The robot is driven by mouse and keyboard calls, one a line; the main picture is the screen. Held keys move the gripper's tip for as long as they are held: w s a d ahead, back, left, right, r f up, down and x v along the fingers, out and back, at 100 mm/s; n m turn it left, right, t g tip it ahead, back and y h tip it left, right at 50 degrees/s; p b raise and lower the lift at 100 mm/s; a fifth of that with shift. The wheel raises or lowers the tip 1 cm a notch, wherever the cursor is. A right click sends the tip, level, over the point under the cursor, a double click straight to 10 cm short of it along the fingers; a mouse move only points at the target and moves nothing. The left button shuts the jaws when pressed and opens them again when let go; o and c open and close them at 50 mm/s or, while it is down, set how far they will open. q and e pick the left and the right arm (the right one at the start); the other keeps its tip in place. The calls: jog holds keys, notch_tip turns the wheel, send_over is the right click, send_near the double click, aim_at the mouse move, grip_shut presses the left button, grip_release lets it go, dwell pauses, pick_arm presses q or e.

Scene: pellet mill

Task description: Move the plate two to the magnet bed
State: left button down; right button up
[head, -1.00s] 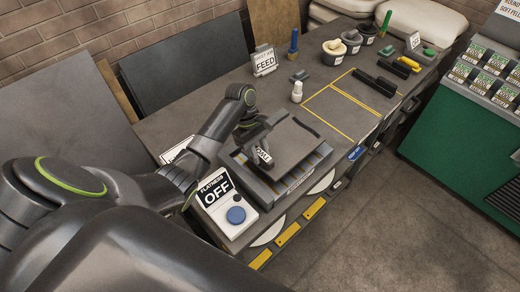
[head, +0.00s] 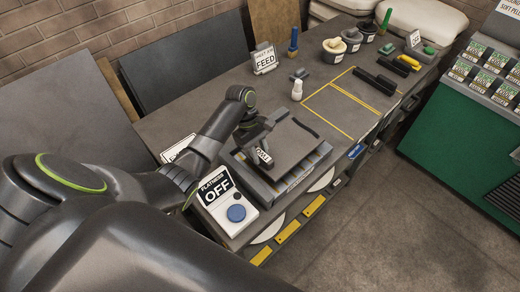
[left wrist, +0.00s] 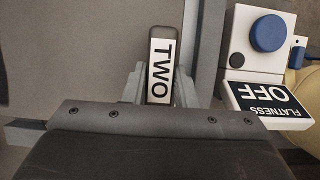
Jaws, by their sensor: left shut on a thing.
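Plate two is a flat grey plate (head: 294,143) with a handle (left wrist: 162,64) marked TWO at its near left end. My left gripper (left wrist: 160,88) is shut on that handle, with one finger on each side. In the head view the plate lies flat over the magnet bed (head: 256,182), a dark block with yellow and blue marks along its front. The plate hides most of the bed's top. I cannot tell whether the plate touches the bed. My right gripper is not in view.
A white box marked FLATNESS OFF (head: 222,199) with a blue button stands close beside the bed. A FEED sign (head: 265,60), a small white bottle (head: 297,90) and yellow outlines (head: 343,103) are farther along the bench.

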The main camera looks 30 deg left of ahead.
pick_arm(q)
jog(key=shift+w+f, duration=0.1)
jog(key=shift+f, duration=0.05)
dwell(0.4)
jog(key=shift+f, duration=0.5)
jog(key=shift+d+f, duration=0.1)
jog(key=shift+f, duration=0.05)
jog(key=shift+f, duration=0.5)
jog(key=shift+f, duration=0.15)
dwell(0.7)
